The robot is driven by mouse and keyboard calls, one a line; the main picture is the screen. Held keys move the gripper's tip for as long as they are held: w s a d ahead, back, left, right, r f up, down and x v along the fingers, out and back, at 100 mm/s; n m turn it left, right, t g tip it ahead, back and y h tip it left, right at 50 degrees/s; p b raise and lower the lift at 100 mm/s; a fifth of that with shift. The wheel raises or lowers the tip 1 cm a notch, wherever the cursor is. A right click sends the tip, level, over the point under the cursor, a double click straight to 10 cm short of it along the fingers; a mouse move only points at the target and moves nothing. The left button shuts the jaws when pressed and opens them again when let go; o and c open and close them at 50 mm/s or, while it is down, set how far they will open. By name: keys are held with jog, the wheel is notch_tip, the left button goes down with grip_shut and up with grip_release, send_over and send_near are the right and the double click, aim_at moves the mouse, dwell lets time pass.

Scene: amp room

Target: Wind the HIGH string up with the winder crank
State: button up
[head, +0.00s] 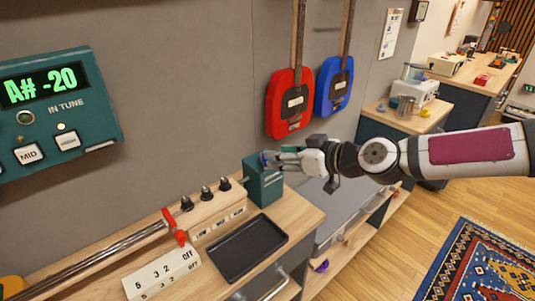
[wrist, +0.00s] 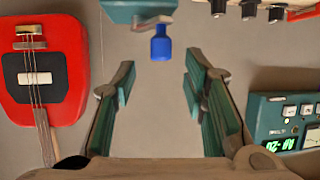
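The winder is a teal box (head: 265,184) on the wooden bench below the wall. In the wrist view, the blue handle (wrist: 161,43) hangs from a crank arm (wrist: 154,21) under the teal box (wrist: 135,11). My gripper (head: 277,158) is open at the winder, and in the wrist view its fingers (wrist: 160,78) stand apart on either side of the handle's line, with the handle just beyond the tips. The tuner (head: 60,105) reads A# -20, with a yellow lamp lit above its rightmost button.
Several black knobs (head: 206,192) stand on a labelled wooden block left of the winder. A black tray (head: 249,248) and a card reading 5 3 2 OFF (head: 161,276) lie in front. Red (head: 291,103) and blue (head: 334,86) guitars hang on the wall behind.

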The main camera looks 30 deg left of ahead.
jog(key=x, duration=0.5)
jog(key=shift+a+f, duration=0.15)
jog(key=shift+a, duration=0.15)
grip_shut()
